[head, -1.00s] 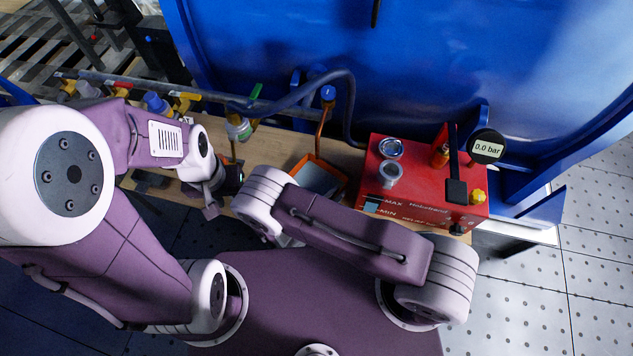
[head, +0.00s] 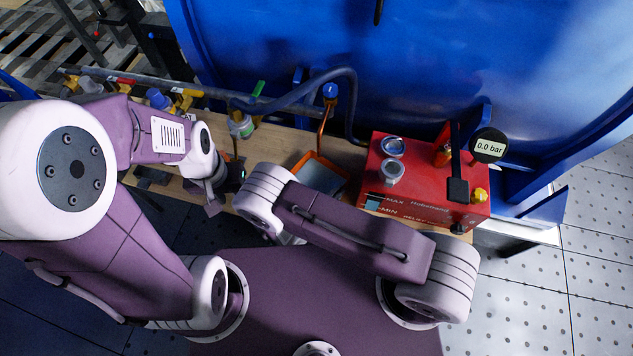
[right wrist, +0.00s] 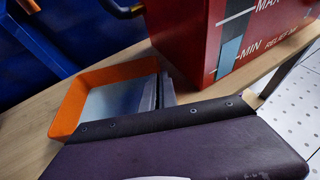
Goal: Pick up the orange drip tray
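The orange drip tray (head: 318,156) lies on the wooden bench, left of the red unit, partly covered by my right arm. It also shows in the right wrist view (right wrist: 72,102), with a grey-blue inside. My right gripper's grey fingers (right wrist: 158,91) are close together at the tray's right side. That side's wall is hidden by them, so I cannot tell if they press on it. In the head view my right arm hides most of that gripper. My left gripper (head: 222,188) is by the bench's front edge, left of the tray; its finger gap is unclear.
The red unit (head: 420,208) with a gauge (head: 488,146) stands close at the tray's right. A copper-coloured pipe (head: 323,133) under a blue valve comes down behind the tray. The large blue tank (head: 300,40) closes off the back. A pipe with several valves runs along the left.

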